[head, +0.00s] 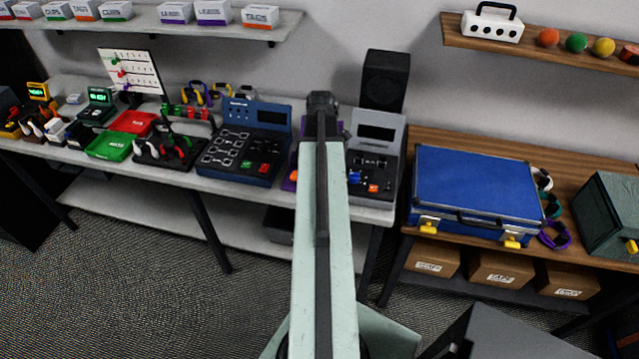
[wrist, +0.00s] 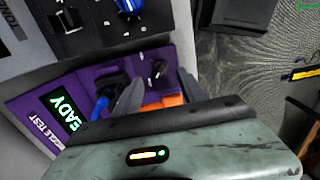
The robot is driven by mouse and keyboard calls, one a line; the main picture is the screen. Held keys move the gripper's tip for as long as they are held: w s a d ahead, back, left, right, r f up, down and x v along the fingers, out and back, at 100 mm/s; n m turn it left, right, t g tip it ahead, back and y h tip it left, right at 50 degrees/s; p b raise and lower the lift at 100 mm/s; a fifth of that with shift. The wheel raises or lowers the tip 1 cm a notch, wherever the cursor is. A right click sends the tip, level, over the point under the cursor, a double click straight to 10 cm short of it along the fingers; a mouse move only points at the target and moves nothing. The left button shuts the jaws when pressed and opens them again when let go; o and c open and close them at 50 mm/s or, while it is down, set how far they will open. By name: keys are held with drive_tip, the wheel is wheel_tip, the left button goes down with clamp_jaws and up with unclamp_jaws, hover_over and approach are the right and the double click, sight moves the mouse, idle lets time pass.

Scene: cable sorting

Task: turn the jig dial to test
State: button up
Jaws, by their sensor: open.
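The purple jig (wrist: 85,85) shows in the wrist view, with a green display reading "READY" and partly hidden lettering ending in "NGLE TEST". A small black dial (wrist: 158,68) sits on its face; its setting is too small to read. My gripper (wrist: 160,90) is open, its two grey fingers spread below and to either side of the dial, with nothing seen between them that they hold. A blue cable plug (wrist: 99,107) and orange parts (wrist: 166,100) show beside and between the fingers. In the head view my arm hides most of the jig (head: 293,172) and the gripper.
A grey tester (wrist: 90,25) stands beside the jig; it also shows in the head view (head: 388,125). A dark blue tester (head: 245,140) is to the left of the jig. A blue case (head: 475,185) lies on the wooden bench to the right.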

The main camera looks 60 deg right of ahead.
wheel_tip(320, 180, down, 6)
drive_tip(key=b, duration=0.5)
clamp_jaws()
